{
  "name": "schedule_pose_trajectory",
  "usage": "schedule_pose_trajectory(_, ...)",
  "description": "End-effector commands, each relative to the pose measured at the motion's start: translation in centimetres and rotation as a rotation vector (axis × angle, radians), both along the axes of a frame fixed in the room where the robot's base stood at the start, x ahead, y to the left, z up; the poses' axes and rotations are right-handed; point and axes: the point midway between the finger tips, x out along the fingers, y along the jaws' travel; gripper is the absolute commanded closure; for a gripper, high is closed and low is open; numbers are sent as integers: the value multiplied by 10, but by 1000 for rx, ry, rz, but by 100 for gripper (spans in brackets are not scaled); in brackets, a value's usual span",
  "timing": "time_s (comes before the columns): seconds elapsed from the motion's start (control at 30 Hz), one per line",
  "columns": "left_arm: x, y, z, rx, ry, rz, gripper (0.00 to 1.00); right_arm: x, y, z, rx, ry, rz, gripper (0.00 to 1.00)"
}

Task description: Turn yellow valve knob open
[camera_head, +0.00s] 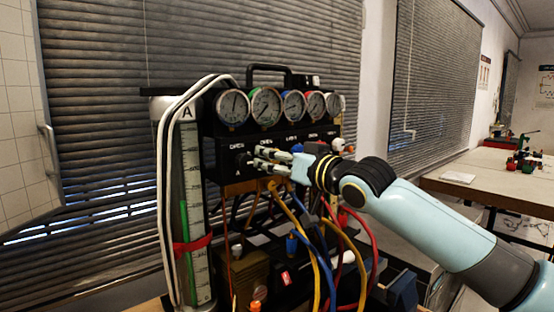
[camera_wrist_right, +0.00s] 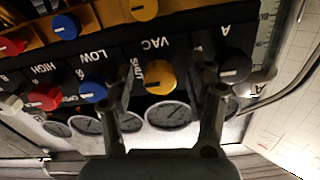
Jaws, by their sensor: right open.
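The yellow valve knob (camera_wrist_right: 160,77) shows in the right wrist view, on the black panel beside the VAC label. It sits between the two spread fingers of my right gripper (camera_wrist_right: 167,84). I cannot tell whether the fingers touch it. In the head view my right gripper (camera_head: 259,157) reaches in from the right to the panel front, and the knob is hidden behind it. A black knob (camera_wrist_right: 233,67) under the letter A is just beside one finger. My left gripper is not in view.
Blue (camera_wrist_right: 92,90) and red (camera_wrist_right: 44,96) knobs sit along the same panel. Another yellow knob (camera_wrist_right: 143,9) is at the wrist view's top edge. A row of round gauges (camera_head: 266,106) stands above the panel. Yellow, blue and red hoses (camera_head: 361,240) hang below my right gripper.

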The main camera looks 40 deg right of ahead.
Motion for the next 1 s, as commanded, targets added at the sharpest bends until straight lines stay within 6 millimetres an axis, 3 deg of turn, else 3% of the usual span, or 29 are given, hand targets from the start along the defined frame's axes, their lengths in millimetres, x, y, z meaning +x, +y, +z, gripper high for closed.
schedule_pose_trajectory(0.13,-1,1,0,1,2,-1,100,0,0,0,0,0,0,46)
schedule_pose_trajectory(0.53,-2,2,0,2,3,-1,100,0,0,0,-1,1,-1,98)
schedule_pose_trajectory(1.0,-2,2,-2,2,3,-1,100,0,0,-1,-112,-7,0,100)
